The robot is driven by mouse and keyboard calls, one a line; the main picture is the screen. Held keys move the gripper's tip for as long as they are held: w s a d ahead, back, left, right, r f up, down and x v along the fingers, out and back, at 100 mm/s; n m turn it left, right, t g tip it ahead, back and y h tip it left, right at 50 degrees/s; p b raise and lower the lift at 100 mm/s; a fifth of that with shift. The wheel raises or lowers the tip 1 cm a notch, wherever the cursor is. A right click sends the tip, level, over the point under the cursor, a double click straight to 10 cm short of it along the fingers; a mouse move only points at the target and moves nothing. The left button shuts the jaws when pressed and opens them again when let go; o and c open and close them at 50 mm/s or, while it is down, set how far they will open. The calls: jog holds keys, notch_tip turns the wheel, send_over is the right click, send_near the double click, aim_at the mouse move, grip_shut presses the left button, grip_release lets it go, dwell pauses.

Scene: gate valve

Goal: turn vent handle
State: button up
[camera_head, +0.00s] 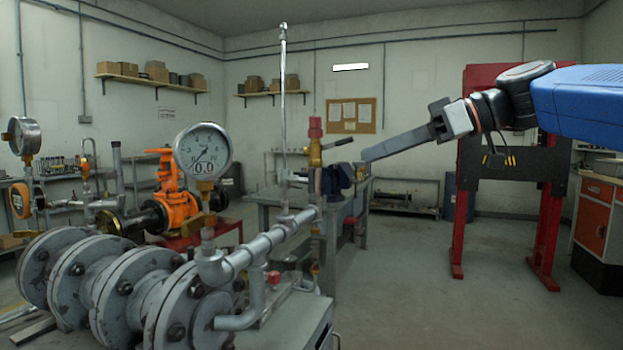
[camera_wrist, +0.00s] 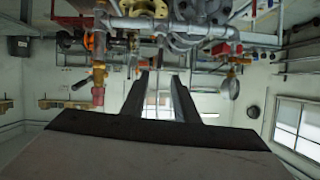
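A brass valve (camera_head: 315,150) with a red top stands on the silver pipe in the middle of the head view. A short dark lever (camera_head: 338,142) points right from it; I take this as the vent handle. In the upside-down wrist view the brass valve (camera_wrist: 98,75) is left of my fingers, with its lever (camera_wrist: 81,84) pointing left. My gripper (camera_head: 367,155) reaches in from the right, its long dark fingers pointing left. They end right of the lever, apart from it in the picture. The wrist view shows the two fingers (camera_wrist: 160,75) spread with nothing between them.
A round pressure gauge (camera_head: 203,151) and grey flanged pipes (camera_head: 130,290) fill the left. An orange valve (camera_head: 175,205) is behind them. A workbench with a blue vise (camera_head: 337,179) stands behind the brass valve. A red frame (camera_head: 467,210) stands at right. Open floor lies at lower right.

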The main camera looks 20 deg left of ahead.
aim_at(312, 193)
jog(key=x, duration=1.4)
jog(key=shift+w+a+f, duration=0.15)
jog(key=shift+a+f, duration=0.05)
grip_shut()
